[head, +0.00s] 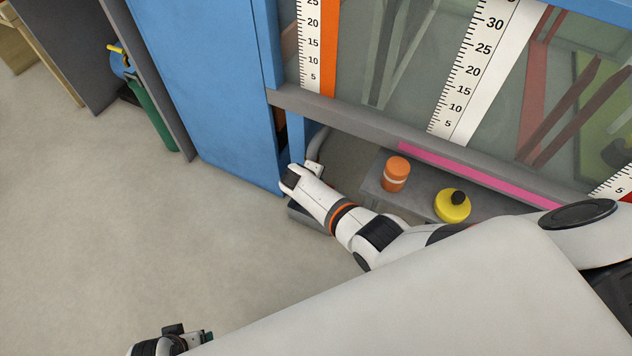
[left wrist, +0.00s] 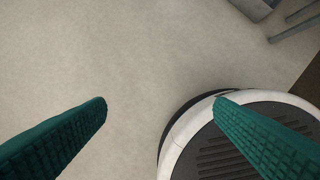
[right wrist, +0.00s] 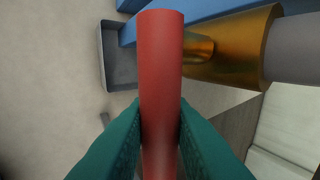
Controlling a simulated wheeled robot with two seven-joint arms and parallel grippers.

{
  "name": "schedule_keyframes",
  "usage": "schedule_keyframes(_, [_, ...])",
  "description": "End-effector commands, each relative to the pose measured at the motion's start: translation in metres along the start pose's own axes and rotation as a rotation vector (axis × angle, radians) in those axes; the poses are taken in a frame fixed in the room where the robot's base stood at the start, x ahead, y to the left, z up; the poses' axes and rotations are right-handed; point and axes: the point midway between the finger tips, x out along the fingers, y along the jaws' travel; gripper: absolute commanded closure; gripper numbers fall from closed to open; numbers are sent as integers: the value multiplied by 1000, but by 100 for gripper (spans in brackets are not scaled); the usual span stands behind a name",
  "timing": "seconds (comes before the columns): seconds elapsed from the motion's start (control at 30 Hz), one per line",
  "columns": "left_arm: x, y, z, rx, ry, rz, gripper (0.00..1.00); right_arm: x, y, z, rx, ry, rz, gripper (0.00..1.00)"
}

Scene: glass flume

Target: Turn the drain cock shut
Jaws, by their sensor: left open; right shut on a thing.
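The drain cock shows in the right wrist view as a brass body (right wrist: 235,48) on a grey pipe (right wrist: 292,48), with a red lever (right wrist: 160,50). The lever lies crosswise to the brass body in that picture. My right gripper (right wrist: 160,118) is shut on the red lever, one teal finger on each side. In the head view my right arm reaches to the foot of the blue frame, and its wrist hides the cock and lever. My left gripper (left wrist: 160,103) is open and empty above the floor, far from the cock; it also shows at the bottom of the head view (head: 205,338).
A grey tray (right wrist: 104,60) lies under the cock. An orange jar (head: 396,172) and a yellow container (head: 450,208) stand on a grey shelf below the glass flume (head: 410,50). A blue cabinet (head: 205,85) stands left of my right wrist. Floor at left is clear.

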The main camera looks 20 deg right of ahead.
Motion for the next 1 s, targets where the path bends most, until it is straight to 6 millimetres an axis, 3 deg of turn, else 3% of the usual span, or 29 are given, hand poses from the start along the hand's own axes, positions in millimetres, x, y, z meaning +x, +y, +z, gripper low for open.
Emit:
schedule_keyframes(0.4, [0, 0, 0, 0, 0, -1, 23, -1, -1, 2, -4, 2, -2, 100])
schedule_keyframes(0.43, [0, 0, 0, 0, 0, -1, 23, -1, -1, 2, -4, 2, -2, 79])
schedule_keyframes(0.5, [0, 0, 0, 0, 0, -1, 23, -1, -1, 2, -4, 2, -2, 73])
schedule_keyframes(0.87, [-1, 0, 1, 0, -5, -1, 23, -4, -1, 1, -4, 4, 0, 73])
schedule_keyframes(1.0, [21, 0, -8, 1, 15, -1, 23, -14, -2, 1, -3, 2, -1, 73])
